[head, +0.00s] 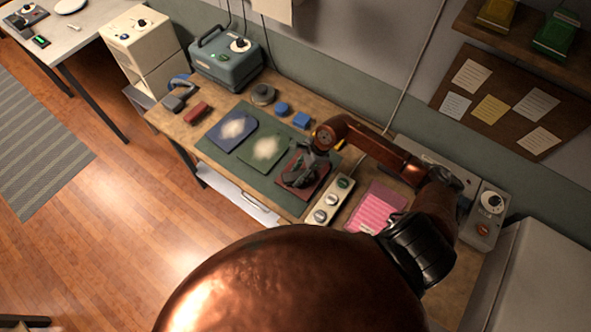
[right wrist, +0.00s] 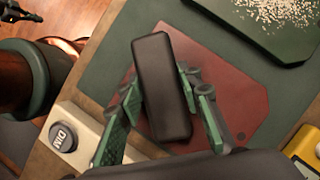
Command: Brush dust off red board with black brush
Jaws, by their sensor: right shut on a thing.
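My right gripper (head: 298,175) is over the red board (head: 322,178) at the right end of a dark green mat. In the right wrist view the fingers (right wrist: 163,115) are shut on the black brush (right wrist: 162,85), one finger on each side. The brush lies over the red board (right wrist: 245,108) there; whether it touches the board I cannot tell. The bare red surface that shows looks clean, and the part under the brush and fingers is hidden.
A green board (head: 263,146) and a blue board (head: 232,129), each with pale dust, lie left of the red board. A button box (head: 333,200) and a pink pad (head: 376,207) stand close on the right.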

